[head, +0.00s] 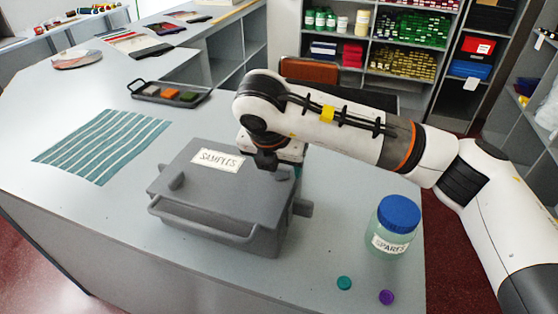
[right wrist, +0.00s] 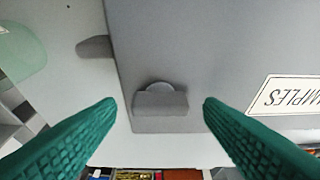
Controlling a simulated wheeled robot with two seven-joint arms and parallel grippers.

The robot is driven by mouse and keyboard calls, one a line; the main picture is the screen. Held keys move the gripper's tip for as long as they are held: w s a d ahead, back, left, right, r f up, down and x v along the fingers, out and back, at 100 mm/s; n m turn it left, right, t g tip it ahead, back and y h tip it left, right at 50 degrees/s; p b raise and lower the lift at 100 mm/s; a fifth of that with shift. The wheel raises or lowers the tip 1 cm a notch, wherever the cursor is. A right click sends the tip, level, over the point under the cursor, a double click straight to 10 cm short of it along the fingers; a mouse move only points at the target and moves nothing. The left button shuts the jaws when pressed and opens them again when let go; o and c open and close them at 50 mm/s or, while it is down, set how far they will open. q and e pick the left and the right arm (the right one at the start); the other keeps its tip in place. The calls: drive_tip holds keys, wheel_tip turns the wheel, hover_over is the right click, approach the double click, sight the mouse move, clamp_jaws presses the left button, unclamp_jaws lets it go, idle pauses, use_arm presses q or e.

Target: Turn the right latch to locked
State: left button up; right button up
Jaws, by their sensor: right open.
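The grey case (head: 215,205) labelled SAMPLES sits closed on the counter. Its left latch (head: 177,182) is a small grey tab near the front left of the lid. The right latch (right wrist: 160,103) shows in the right wrist view as a grey tab over a round base, on the lid near its edge. My right gripper (head: 272,163) is over the right part of the lid. In the right wrist view its two green fingers (right wrist: 160,108) are open, one on each side of the right latch, with gaps visible. My left gripper is out of view.
A blue-lidded SPARES jar (head: 395,225) stands right of the case. A teal cap (head: 344,283) and a purple cap (head: 386,297) lie in front of it. Striped cloth (head: 102,145) and a dark swatch tray (head: 170,93) lie left and behind. A side lug (right wrist: 95,47) sticks out from the case.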

drive_tip(key=shift+w+f, duration=0.15)
drive_tip(key=shift+f, duration=0.2)
